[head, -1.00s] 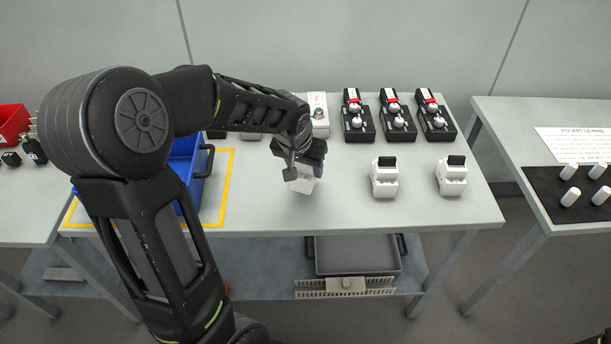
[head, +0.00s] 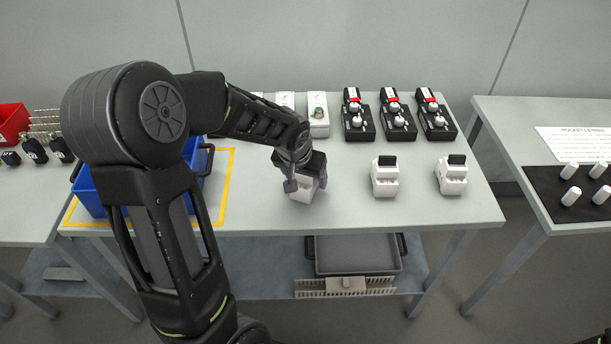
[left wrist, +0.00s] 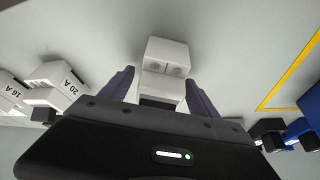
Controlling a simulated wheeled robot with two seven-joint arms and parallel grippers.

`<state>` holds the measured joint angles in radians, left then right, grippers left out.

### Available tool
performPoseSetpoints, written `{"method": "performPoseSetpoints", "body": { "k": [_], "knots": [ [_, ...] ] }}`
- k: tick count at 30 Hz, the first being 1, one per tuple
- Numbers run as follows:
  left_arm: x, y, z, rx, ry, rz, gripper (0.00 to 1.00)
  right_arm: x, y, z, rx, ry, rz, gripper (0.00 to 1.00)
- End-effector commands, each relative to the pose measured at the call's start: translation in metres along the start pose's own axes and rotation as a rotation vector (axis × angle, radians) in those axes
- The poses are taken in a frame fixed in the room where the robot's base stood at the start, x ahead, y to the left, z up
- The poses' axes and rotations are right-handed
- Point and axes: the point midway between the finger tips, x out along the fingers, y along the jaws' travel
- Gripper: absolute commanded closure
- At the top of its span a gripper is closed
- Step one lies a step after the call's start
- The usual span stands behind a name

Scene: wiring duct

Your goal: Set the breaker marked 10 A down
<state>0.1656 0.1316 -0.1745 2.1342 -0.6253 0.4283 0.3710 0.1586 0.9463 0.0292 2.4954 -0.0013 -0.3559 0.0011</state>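My left gripper (head: 308,184) points down at the front middle of the table. A white breaker (head: 303,191) is between its fingers, low at the tabletop and roughly upright. In the left wrist view the same breaker (left wrist: 165,70) sits between the two purple fingers (left wrist: 160,90); a strip of table shows beside the left finger, so the fingers look spread. The breaker's rating label is not visible. Two other white breakers stand to the right, one nearer (head: 384,177) and one farther (head: 451,175); labels 20 A (left wrist: 70,82) and 16 A (left wrist: 17,91) read in the wrist view.
A blue bin (head: 88,196) stands in a yellow outline at the left, partly behind my arm. Black devices with red tops (head: 397,115) line the back of the table (head: 420,212). A grey tray (head: 357,256) is below. The right table (head: 500,115) holds white pegs.

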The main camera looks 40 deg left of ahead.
Motion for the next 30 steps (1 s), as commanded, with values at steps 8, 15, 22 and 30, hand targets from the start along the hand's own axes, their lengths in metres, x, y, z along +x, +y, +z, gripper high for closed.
{"method": "performPoseSetpoints", "body": {
  "k": [8, 15, 22, 30],
  "knots": [
    [-0.003, 0.0, -0.001, 0.0, 0.0, 0.0, 0.29, -0.003, -0.001, 0.0, 0.0, 0.0, 0.0, 0.64],
    [-0.028, 0.0, -0.003, -0.002, 0.006, 0.001, 0.29, -0.003, -0.001, 0.0, 0.0, 0.0, 0.0, 0.64],
    [-0.076, 0.0, -0.003, -0.001, 0.006, 0.0, 0.29, -0.003, -0.001, 0.0, 0.0, 0.0, 0.0, 0.64],
    [-0.117, 0.0, -0.002, 0.0, 0.003, 0.0, 0.29, -0.003, -0.001, 0.0, 0.0, 0.0, 0.0, 0.64]
  ]
}}
